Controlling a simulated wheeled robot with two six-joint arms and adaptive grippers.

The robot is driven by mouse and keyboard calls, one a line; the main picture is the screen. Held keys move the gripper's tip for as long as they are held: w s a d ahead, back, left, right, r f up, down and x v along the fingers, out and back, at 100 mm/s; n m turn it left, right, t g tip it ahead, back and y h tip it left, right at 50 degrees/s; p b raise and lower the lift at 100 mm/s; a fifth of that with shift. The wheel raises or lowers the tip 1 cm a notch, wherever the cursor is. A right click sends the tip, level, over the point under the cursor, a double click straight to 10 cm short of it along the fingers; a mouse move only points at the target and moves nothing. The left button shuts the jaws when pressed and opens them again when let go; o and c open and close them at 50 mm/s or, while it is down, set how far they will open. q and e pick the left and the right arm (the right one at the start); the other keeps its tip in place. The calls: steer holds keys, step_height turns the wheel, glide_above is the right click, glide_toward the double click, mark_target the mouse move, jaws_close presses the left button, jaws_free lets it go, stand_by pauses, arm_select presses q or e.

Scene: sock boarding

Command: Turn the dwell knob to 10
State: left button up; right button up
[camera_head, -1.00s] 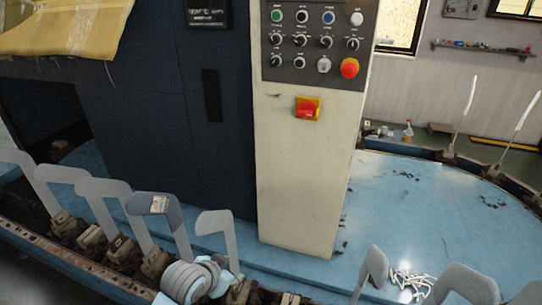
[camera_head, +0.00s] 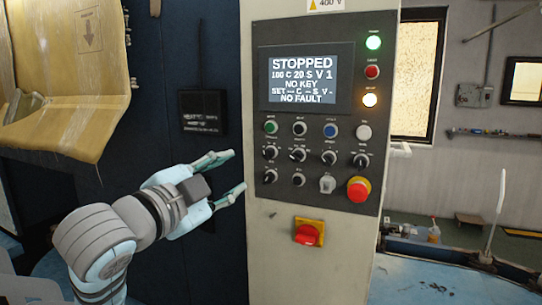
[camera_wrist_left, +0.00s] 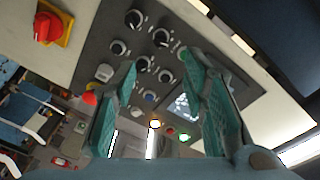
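The control panel (camera_head: 313,208) carries several small black knobs in two rows, such as the upper-left knob (camera_head: 270,153), the knob beside it (camera_head: 298,155) and the lower-left knob (camera_head: 270,176). Their labels are too small to read, so I cannot tell which is the dwell knob or its setting. The screen (camera_head: 305,80) reads STOPPED, 100 C 20 S V 1, NO KEY, NO FAULT. My left gripper (camera_head: 238,171) is open and empty just left of the panel. In the left wrist view its fingers (camera_wrist_left: 158,62) are spread, with knobs beyond them. My right gripper is out of view.
A red emergency stop (camera_head: 359,189) sits at the panel's lower right, beside a pale key switch (camera_head: 327,184). A red switch (camera_head: 308,232) on a yellow plate is below. Lit buttons line the screen's right side. A yellowish cover (camera_head: 75,80) hangs at upper left.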

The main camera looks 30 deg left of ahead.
arm_select(q)
steer(key=w+r+p, duration=0.1)
steer(key=p, duration=0.3)
glide_toward(266, 156)
steer(key=w, duration=0.2)
steer(key=w+p, duration=0.1)
steer(key=w, duration=0.6)
steer(key=shift+w+d, duration=0.1)
steer(key=shift+w, duration=0.15)
steer(key=shift+s+r, duration=0.1)
steer(key=shift+s, duration=0.2)
jaws_close()
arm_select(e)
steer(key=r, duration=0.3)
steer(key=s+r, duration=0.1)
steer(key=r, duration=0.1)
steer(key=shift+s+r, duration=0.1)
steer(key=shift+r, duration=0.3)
